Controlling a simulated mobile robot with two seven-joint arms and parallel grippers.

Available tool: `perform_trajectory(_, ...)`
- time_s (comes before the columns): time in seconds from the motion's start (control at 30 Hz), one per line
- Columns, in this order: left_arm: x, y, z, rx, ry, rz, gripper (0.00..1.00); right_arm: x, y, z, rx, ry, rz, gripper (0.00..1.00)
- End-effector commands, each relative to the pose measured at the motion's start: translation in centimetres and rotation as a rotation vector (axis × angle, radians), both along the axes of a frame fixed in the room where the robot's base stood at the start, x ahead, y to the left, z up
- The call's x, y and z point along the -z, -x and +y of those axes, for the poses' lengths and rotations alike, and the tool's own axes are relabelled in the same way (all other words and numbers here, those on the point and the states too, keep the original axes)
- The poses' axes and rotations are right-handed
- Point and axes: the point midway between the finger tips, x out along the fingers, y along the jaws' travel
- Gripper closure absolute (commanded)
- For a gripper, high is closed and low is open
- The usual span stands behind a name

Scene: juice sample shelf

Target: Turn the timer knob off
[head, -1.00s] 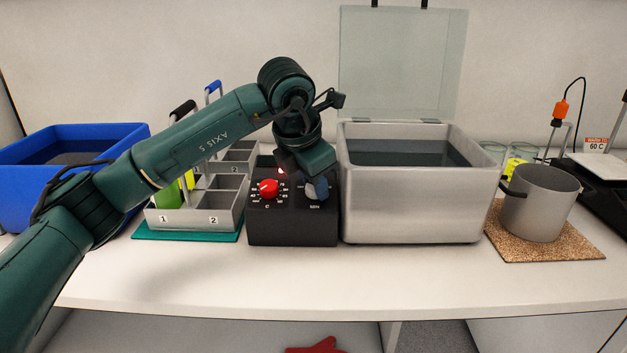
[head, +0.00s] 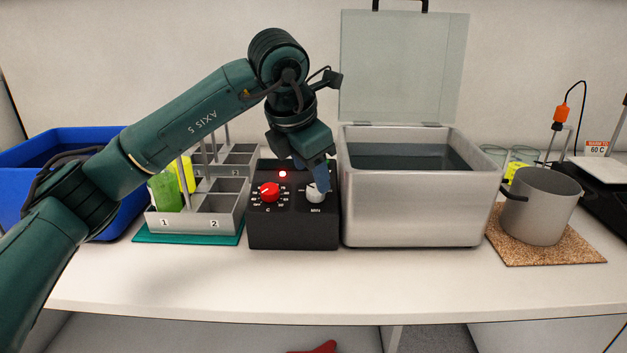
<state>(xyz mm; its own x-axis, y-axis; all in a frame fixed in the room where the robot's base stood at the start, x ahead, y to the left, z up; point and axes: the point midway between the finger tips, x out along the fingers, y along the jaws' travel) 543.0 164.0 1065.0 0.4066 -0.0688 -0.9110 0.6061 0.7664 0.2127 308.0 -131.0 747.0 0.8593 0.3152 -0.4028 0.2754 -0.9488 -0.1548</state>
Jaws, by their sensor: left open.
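A black control box (head: 293,232) stands on the counter, with a red knob (head: 269,192) marked C on its left and a white-grey timer knob (head: 315,194) marked MIN on its right. A red light (head: 282,174) glows on the panel. My left gripper (head: 322,184) is open, with its bluish fingertips at the timer knob, covering part of its upper right. I cannot tell whether they touch it. The knob's exact pointer setting is too small to read. My right gripper is not in view.
A steel bath (head: 415,215) with a raised clear lid stands right of the box. A divided metal carrier (head: 190,222) on a teal mat and a blue tub (head: 110,135) are to the left. A pot (head: 540,210) sits on a cork mat at right. The counter front is clear.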

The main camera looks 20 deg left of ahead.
Motion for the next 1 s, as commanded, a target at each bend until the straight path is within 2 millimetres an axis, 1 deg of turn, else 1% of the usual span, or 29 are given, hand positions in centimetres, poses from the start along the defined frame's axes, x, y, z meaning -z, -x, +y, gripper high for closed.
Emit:
perform_trajectory(0.03,-1.3,0.5,0.1,0.001,0.000,-0.007,0.48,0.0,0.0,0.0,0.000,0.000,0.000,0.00)
perform_trajectory(0.2,-4.7,2.0,0.4,0.000,0.000,-0.005,0.48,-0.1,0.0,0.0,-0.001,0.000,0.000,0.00)
perform_trajectory(0.3,-6.2,2.7,0.5,0.000,0.000,-0.004,0.48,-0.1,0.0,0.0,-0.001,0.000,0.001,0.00)
perform_trajectory(0.4,-7.3,3.2,0.5,0.000,0.001,-0.002,0.48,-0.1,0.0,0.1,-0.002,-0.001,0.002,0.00)
perform_trajectory(0.57,-8.0,3.6,0.6,0.000,-0.001,-0.001,0.48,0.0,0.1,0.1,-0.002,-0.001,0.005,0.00)
perform_trajectory(1.0,-8.1,3.6,0.6,0.000,0.000,0.000,0.48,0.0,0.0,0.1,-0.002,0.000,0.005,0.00)
